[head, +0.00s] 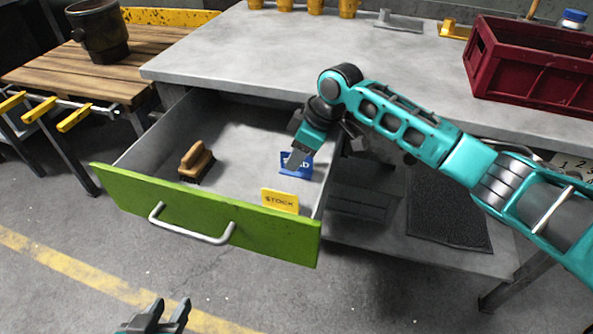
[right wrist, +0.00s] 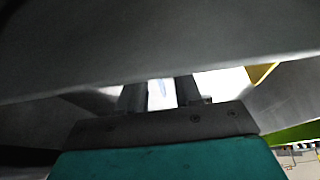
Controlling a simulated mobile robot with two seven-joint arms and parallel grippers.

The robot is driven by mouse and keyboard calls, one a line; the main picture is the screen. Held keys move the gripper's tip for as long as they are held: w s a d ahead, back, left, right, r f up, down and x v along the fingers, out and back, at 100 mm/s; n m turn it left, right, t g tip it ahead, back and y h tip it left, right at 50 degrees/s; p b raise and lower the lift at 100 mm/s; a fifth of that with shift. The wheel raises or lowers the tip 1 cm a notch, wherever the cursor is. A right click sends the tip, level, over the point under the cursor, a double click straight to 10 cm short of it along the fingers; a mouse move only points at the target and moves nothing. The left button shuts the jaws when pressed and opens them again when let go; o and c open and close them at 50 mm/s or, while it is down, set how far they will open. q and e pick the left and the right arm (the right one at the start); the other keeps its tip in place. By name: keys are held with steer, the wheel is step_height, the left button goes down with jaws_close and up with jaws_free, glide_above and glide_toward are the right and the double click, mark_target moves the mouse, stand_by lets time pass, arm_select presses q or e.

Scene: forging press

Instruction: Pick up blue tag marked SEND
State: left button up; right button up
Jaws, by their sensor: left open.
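The blue tag (head: 304,171) is in the right part of the open drawer, behind a yellow tag marked STOCK (head: 280,201). Its lettering is partly hidden by my right gripper (head: 293,162), which reaches down at the tag from above. My left gripper (head: 167,312) is open and empty at the bottom of the head view, in front of the drawer.
The drawer's green front (head: 205,217) has a metal handle (head: 190,228). A wooden-handled brush (head: 197,160) lies at the drawer's left. The grey worktop (head: 250,50) overhangs the drawer's back, with a dark red crate (head: 530,68) at right. A wooden table (head: 60,75) stands at left.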

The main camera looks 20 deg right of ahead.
steer(key=shift+w+a+f, duration=0.1)
steer(key=shift+f, duration=0.2)
jaws_close()
stand_by(0.4)
